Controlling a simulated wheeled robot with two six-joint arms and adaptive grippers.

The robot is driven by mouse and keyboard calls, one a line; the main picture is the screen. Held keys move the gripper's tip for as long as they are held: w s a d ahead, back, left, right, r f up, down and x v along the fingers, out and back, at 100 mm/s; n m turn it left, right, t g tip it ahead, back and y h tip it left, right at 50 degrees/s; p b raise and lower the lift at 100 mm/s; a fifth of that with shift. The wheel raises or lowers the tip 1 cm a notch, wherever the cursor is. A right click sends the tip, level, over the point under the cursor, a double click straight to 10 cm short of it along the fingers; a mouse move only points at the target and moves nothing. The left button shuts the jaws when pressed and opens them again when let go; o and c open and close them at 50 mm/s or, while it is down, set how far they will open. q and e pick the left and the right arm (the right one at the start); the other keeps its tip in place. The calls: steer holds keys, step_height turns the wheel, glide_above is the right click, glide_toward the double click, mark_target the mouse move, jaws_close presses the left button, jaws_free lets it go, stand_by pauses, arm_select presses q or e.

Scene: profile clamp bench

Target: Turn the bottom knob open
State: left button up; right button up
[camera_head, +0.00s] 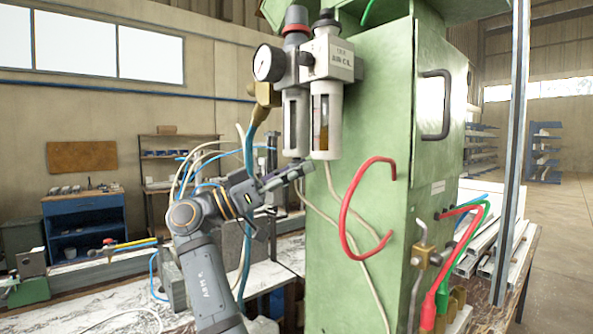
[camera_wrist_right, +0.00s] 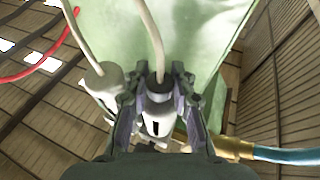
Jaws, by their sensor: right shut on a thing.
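The filter and lubricator unit is fixed to the green cabinet in the head view. It has a left clear bowl (camera_head: 295,122), a right bowl with amber oil (camera_head: 325,122), a round gauge (camera_head: 268,63) and a top knob (camera_head: 295,20). My right gripper (camera_head: 298,172) reaches up under the left bowl. In the wrist view, my right gripper (camera_wrist_right: 156,84) is shut around the grey bottom knob (camera_wrist_right: 159,91), one finger on each side. A pale hose comes out of the knob. The knob's turn position cannot be read. My left gripper is not in view.
The green cabinet (camera_head: 375,215) stands close on the right, with a red hose (camera_head: 347,205) looping from it. A brass fitting with a blue hose (camera_head: 248,140) hangs beside my right arm. The oil bowl (camera_wrist_right: 104,88) is close beside the gripper in the wrist view.

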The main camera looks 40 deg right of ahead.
jaws_close()
steer(key=shift+r+m+g+y+p, duration=0.15)
steer(key=shift+m+g+y+p, duration=0.3)
steer(key=shift+g, duration=0.55)
steer(key=shift+r+m+g+y+p, duration=0.15)
steer(key=shift+m+g+y, duration=0.2)
steer(key=shift+m+g, duration=0.5)
steer(key=shift+g+y+p, duration=0.4)
steer(key=shift+g, duration=0.45)
steer(key=shift+f+m+g+y+p, duration=0.2)
steer(key=shift+m+g+y+p, duration=0.1)
steer(key=shift+m+g+y, duration=0.4)
steer(key=shift+f, duration=0.1)
steer(key=o, duration=0.9)
jaws_free()
